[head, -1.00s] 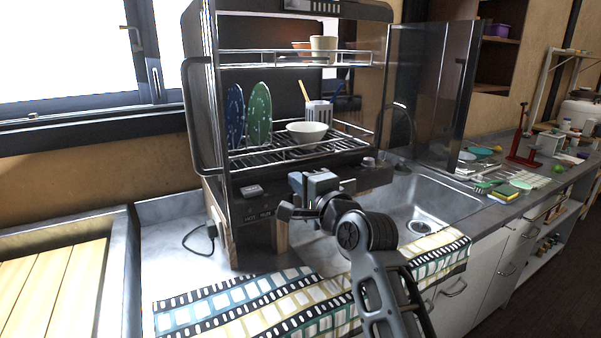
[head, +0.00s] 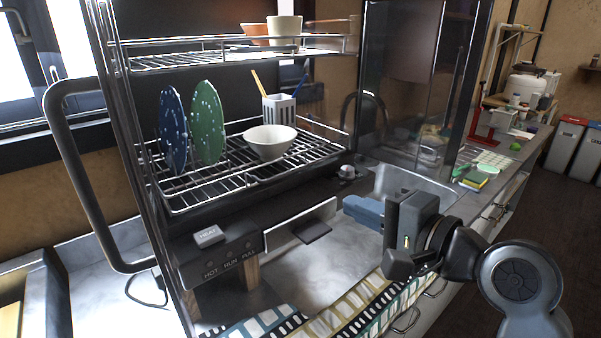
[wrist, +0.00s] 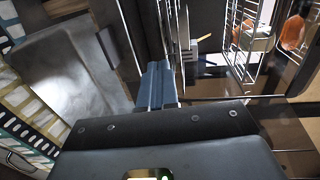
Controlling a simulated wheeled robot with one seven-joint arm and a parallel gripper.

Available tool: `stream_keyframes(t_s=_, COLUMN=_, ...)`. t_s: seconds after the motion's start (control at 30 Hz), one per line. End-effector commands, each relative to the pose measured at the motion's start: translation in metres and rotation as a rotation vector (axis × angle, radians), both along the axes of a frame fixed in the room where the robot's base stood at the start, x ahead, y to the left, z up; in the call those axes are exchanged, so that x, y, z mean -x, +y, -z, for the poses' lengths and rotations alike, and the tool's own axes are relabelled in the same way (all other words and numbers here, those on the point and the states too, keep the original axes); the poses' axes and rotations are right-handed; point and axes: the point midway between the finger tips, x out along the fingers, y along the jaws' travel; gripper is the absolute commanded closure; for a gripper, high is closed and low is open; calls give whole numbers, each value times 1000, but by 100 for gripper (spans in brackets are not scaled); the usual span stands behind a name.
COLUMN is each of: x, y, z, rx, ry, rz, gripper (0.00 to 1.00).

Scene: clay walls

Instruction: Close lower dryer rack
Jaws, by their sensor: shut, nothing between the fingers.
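The dryer's lower rack (head: 205,195) is a dark wire shelf with a metal front rail, level, above the control panel. It holds a blue speckled plate (head: 173,130), a green speckled plate (head: 207,122), a white bowl (head: 270,142) and a utensil holder (head: 279,110). I cannot tell how far it is pulled out. My gripper (head: 362,210) is in front of the dryer's lower right, below the rack's level and apart from it in the picture. Its blue fingers are together and empty; they also show in the wrist view (wrist: 157,88), pointing toward the dryer.
The upper rack (head: 190,60) holds cups and bowls. A curved door handle (head: 62,150) stands at the left and an open glass door (head: 410,80) at the right. The control panel (head: 222,258) has a dark tab (head: 313,231) beside it. A sink (head: 400,185) and patterned cloth (head: 345,312) are near.

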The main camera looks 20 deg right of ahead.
Motion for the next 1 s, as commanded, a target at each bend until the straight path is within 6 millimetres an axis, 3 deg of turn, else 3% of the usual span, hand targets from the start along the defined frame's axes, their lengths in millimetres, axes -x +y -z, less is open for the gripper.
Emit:
stream_keyframes(t_s=0.47, x=-85, y=30, z=11, rx=-1, ry=0, rz=-2, gripper=100)
stream_keyframes(t_s=0.6, x=-104, y=36, z=6, rx=0, ry=0, rz=-1, gripper=100)
stream_keyframes(t_s=1.0, x=-120, y=41, z=4, rx=0, ry=-1, rz=0, gripper=100)
